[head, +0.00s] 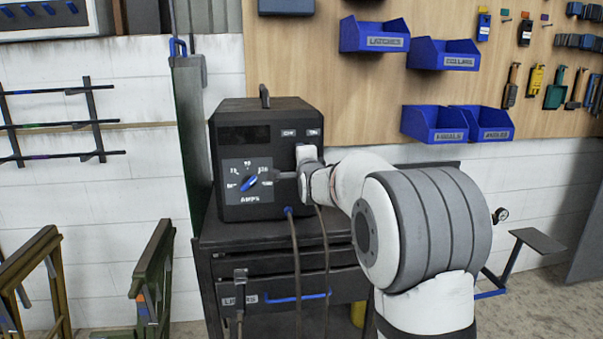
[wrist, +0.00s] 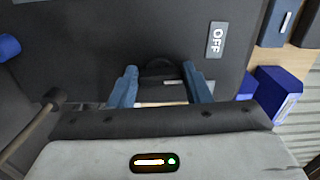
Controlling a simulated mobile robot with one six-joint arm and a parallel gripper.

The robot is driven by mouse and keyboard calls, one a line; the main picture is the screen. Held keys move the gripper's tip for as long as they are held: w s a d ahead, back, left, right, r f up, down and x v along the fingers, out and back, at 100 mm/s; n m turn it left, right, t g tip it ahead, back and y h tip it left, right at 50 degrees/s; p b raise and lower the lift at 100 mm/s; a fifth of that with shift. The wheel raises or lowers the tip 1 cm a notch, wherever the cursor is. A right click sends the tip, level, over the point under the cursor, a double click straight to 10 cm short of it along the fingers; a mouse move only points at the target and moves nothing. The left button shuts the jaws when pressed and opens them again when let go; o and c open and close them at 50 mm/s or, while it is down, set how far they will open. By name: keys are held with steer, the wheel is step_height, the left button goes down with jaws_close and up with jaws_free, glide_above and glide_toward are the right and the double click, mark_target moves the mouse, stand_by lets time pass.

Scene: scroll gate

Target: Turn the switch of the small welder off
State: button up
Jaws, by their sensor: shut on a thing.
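The small welder (head: 235,195) is a black box with a top handle, standing on a dark cabinet. My arm covers the switch area in the head view. In the wrist view, the blue fingers of my gripper (wrist: 161,82) stand on both sides of the dark switch (wrist: 160,67) and are shut on it. The OFF label (wrist: 215,40) is up and to the right of the switch. The switch's exact angle is hard to tell.
Cables hang from the welder's front over the dark cabinet (head: 222,237). Blue bins (head: 375,37) and tools hang on the wooden board at right. Metal racks (head: 50,120) are at left. Some floor is free at the right.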

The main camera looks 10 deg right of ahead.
steer(key=shift+f+n+b, duration=0.15)
steer(key=shift+n+b, duration=1.25)
steer(key=shift+n, duration=0.4)
steer(key=shift+f+n+b, duration=0.1)
steer(key=shift+n+b, duration=1.3)
steer(key=shift+n, duration=0.4)
steer(key=o, duration=1)
steer(key=shift+s, duration=0.1)
steer(key=s, duration=0.7)
steer(key=shift+s+b, duration=0.3)
steer(key=shift+s, duration=0.05)
